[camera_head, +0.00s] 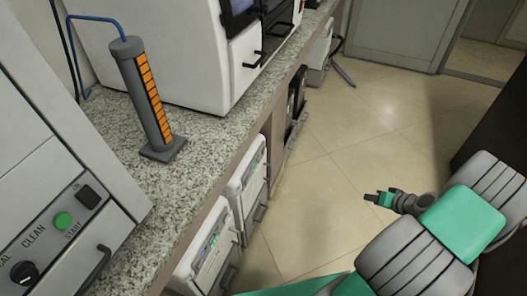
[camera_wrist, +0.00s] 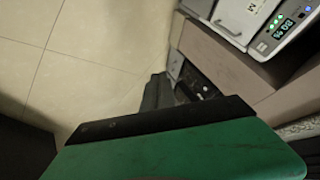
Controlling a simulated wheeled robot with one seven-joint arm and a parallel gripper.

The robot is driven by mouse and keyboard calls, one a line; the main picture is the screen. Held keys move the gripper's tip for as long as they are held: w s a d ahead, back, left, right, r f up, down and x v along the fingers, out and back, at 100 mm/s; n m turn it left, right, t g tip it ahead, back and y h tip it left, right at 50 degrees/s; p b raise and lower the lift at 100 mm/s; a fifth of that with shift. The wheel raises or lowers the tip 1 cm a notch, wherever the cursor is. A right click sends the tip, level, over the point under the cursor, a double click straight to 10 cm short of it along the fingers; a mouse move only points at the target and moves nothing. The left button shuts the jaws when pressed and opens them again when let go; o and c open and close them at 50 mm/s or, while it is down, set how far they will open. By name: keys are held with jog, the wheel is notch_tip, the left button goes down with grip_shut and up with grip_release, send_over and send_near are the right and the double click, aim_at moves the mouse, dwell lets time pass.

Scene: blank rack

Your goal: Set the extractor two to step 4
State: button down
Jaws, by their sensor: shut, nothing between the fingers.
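No readable label says which unit is extractor two. A white machine (camera_head: 60,160) at the left edge of the head view has a black rotary knob (camera_head: 25,272), a green START button (camera_head: 63,220) and a black switch (camera_head: 88,196). The knob's step marks are too small to read. Under the counter are white units with small lit panels (camera_head: 213,240). One lit panel (camera_wrist: 284,28) shows at the upper right of the wrist view. My gripper (camera_head: 375,198) is shut and empty over open floor, to the right of the counter and apart from every control.
The granite counter (camera_head: 200,160) runs along the left. On it stand a grey post with an orange strip (camera_head: 150,95) and a large white machine (camera_head: 185,50).

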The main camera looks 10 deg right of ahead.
jog(key=w+a+r+n+g, duration=0.2)
jog(key=a+r, duration=0.4)
jog(key=a, duration=0.3)
jog(key=w+a+r+n+g, duration=0.1)
jog(key=a+r+n+g, duration=0.15)
jog(key=a+r, duration=0.5)
jog(key=s+a+r+g+h, duration=0.1)
jog(key=s+a+r, duration=0.2)
jog(key=s+a, duration=0.3)
jog(key=s+a+r+h, duration=0.1)
jog(key=s+a+r, duration=0.3)
jog(key=a, duration=0.5)
jog(key=shift+s+a+g, duration=0.25)
jog(key=shift+s+g, duration=0.1)
jog(key=shift+s, duration=0.5)
jog(key=shift+r, duration=0.1)
